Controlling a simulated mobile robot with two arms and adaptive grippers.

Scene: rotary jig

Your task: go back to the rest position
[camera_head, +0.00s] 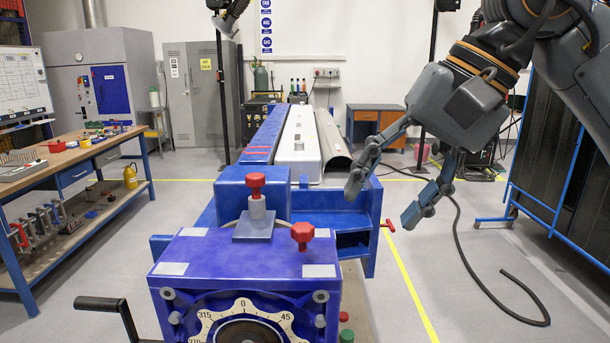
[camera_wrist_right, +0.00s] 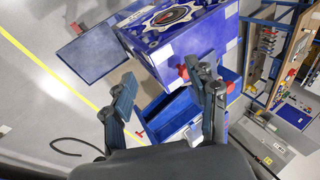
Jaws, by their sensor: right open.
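My right gripper (camera_head: 382,200) is open and empty in the head view. It hangs in the air to the right of the blue rotary jig (camera_head: 215,255), with its fingers pointing down and left. In the right wrist view the open fingers of my right gripper (camera_wrist_right: 163,95) show with the jig (camera_wrist_right: 190,45) beyond them. The jig has a dial (camera_head: 245,308) on its front, a red clamp knob (camera_head: 256,182) on top and a second red knob (camera_head: 302,233) near its right edge. My left gripper is not in view.
A workbench (camera_head: 100,150) with tools stands on the left. A black crank handle (camera_head: 102,304) sticks out at the jig's front left. A black cable (camera_head: 478,268) lies on the floor at right, near a dark rack (camera_head: 565,170). Open floor lies right of the jig.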

